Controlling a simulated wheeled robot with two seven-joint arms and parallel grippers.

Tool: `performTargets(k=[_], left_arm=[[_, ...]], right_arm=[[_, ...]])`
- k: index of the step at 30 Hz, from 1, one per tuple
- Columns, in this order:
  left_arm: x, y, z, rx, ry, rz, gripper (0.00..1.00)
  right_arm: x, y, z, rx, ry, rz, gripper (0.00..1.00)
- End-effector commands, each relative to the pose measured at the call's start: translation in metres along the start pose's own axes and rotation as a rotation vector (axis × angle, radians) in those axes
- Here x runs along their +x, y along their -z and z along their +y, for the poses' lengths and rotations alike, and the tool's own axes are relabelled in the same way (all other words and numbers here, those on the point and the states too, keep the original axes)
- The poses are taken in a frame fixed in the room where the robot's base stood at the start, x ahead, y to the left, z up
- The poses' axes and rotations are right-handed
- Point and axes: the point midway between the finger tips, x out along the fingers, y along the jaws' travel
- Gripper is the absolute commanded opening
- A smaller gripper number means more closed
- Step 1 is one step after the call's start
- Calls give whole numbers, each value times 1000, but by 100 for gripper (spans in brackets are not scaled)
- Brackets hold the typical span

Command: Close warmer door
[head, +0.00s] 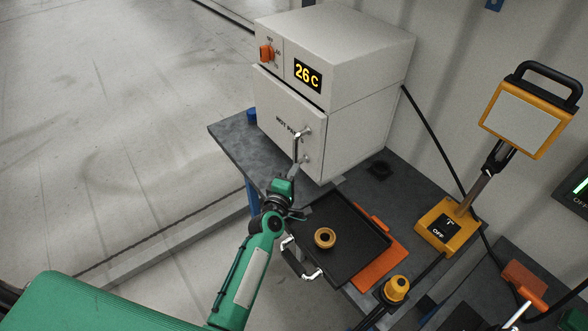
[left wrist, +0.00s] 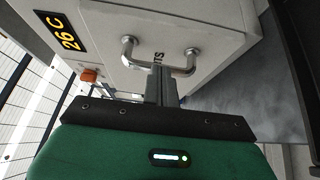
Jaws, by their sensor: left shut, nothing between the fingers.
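The warmer (head: 345,70) is a white box with a 26 C display at the back of the table. Its door (head: 283,112), lettered on the front, lies flush or nearly flush with the body; a small gap cannot be ruled out. The metal bar handle (head: 297,148) is on the door's right side. My left gripper (head: 293,172) is shut and empty, its fingertips at the lower part of the handle. In the left wrist view the closed fingers (left wrist: 161,86) reach the handle bar (left wrist: 170,70); whether they touch it is unclear. My right gripper is not in view.
A black tray (head: 345,222) with a brass-coloured ring (head: 325,238) sits right of my left gripper. An orange stand with a screen (head: 520,120) and a yellow-topped knob (head: 397,289) are farther right. Open floor lies left of the table (head: 228,142).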

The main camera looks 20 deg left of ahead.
Motion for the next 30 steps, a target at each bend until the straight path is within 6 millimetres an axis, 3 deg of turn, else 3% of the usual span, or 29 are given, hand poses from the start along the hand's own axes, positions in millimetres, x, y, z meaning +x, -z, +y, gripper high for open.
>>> performTargets(k=[4,11,15,21,30], left_arm=[[-20,-5,2,-1,1,-1,0],[-56,-13,1,-1,2,-1,0],[-73,-16,1,0,1,-1,0],[-84,-19,1,-1,0,-1,0],[-88,-22,1,28,11,-19,0]], right_arm=[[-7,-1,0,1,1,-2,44],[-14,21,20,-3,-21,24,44],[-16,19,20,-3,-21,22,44],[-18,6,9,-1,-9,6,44],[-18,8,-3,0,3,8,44]])
